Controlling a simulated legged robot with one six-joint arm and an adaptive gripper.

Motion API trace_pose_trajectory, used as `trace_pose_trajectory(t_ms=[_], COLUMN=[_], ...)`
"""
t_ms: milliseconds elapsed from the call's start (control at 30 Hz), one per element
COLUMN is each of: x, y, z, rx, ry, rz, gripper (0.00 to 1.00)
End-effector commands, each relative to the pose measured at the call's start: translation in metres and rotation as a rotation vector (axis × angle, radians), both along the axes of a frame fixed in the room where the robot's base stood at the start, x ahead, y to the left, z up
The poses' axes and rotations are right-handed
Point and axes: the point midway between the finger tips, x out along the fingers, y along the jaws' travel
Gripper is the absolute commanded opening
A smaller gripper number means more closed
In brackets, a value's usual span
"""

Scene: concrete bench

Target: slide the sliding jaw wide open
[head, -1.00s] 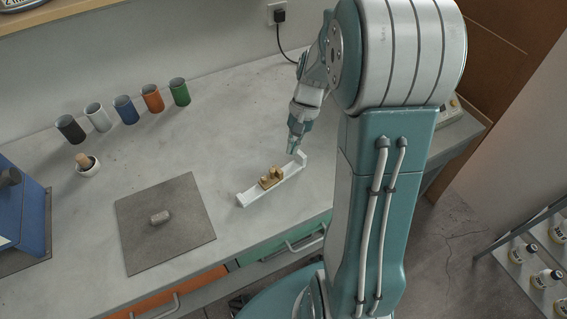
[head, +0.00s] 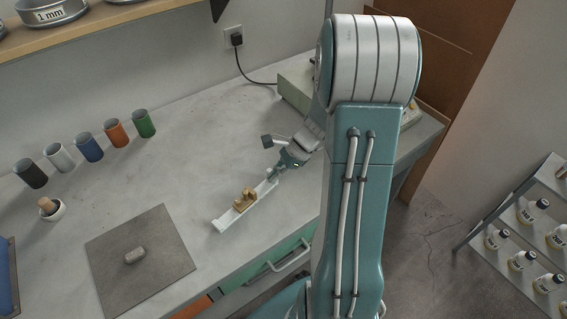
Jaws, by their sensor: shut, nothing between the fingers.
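A white rail fixture (head: 224,220) lies diagonally on the concrete bench, with an upright end at its far right. A brass-coloured sliding jaw (head: 244,199) sits near the middle of the rail. It has raised parts, and I cannot make out the gap between them. My gripper (head: 271,174) is shut and empty at the rail's far right end, apart from the brass jaw. It comes in tilted from the upper right. Its fingertips partly hide that end of the rail, and I cannot tell whether they touch it.
A grey slab (head: 168,230) with a small metal cylinder (head: 135,255) lies left of the rail. Several coloured cups and a mortar (head: 52,210) stand farther left. A pale instrument box (head: 296,88) stands behind my arm. Bare bench lies behind the rail.

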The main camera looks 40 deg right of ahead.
Motion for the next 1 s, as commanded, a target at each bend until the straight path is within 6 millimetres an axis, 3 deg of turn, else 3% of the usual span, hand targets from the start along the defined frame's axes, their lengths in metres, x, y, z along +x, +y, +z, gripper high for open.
trace_pose_trajectory(t_ms=[100,333,767,1000], x=[0.003,0.013,0.014,0.015], y=[0.015,0.045,0.051,0.065], z=[-0.018,-0.022,-0.023,-0.025], rx=[0.003,0.000,0.000,-0.001], ry=[0.004,0.000,-0.001,-0.002], rz=[0.002,0.004,0.002,0.002], gripper=[0.00,0.00,0.00,0.00])
